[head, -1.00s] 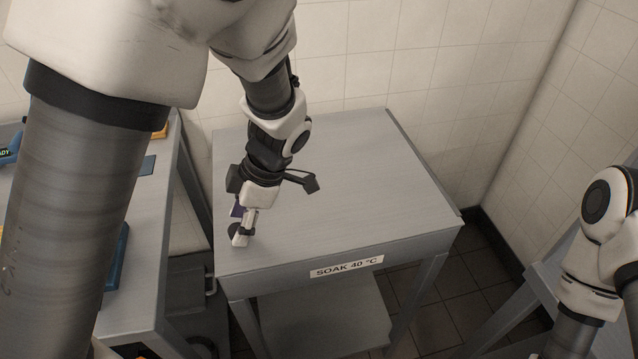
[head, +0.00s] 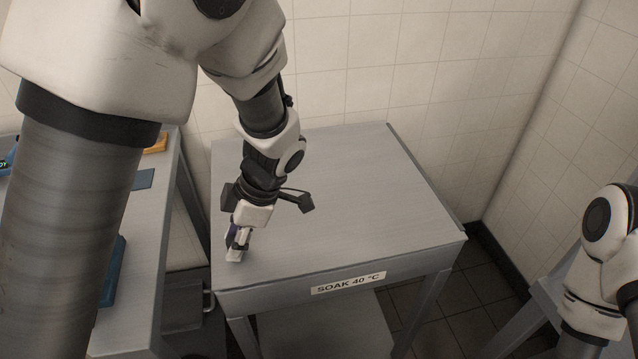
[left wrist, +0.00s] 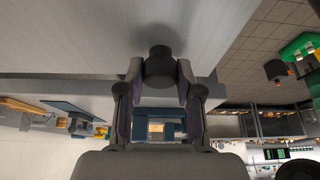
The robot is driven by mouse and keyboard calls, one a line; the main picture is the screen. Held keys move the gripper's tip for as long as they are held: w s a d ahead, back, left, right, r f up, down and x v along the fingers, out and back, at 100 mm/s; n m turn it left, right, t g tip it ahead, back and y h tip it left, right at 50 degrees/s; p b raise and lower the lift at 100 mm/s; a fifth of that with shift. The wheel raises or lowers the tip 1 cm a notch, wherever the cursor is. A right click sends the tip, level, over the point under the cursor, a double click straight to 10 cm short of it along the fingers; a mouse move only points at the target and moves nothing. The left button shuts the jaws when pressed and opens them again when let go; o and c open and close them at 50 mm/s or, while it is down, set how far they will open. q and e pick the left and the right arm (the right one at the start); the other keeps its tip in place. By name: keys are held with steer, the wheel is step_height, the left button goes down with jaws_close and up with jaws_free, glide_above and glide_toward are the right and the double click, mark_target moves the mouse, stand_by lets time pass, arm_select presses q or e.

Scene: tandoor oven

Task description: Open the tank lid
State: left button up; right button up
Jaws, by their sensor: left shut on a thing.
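The soak tank (head: 348,283) is the grey metal unit labelled "SOAK 40 °C" on its front in the head view. Its flat grey lid (head: 345,190) lies level on top. My left gripper (head: 236,254) points down at the lid's front left part. In the left wrist view, a black round knob (left wrist: 160,66) stands out from the lid (left wrist: 75,45), and my left gripper's two fingers (left wrist: 160,82) are shut on it. In the head view the gripper hides the knob. My right arm shows at the right edge, its gripper out of frame.
A grey bench (head: 158,220) with blue items stands close on the left. A tiled wall (head: 420,60) runs behind the tank. Dark floor tiles (head: 480,275) show at the right. The lid's top is otherwise bare.

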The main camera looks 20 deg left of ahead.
arm_select(q)
steer(key=r+p, duration=0.1)
steer(key=r, duration=0.1)
steer(key=r+p, duration=0.3)
steer(key=r, duration=0.1)
steer(key=shift+w+d+r+p, duration=0.1)
steer(key=shift+w+d+p, duration=0.2)
steer(key=shift+d, duration=0.05)
steer(key=p+v, duration=0.6)
steer(key=v, duration=0.1)
steer(key=shift+s+a, duration=0.2)
steer(key=shift+a, duration=0.1)
steer(key=shift+r, duration=0.1)
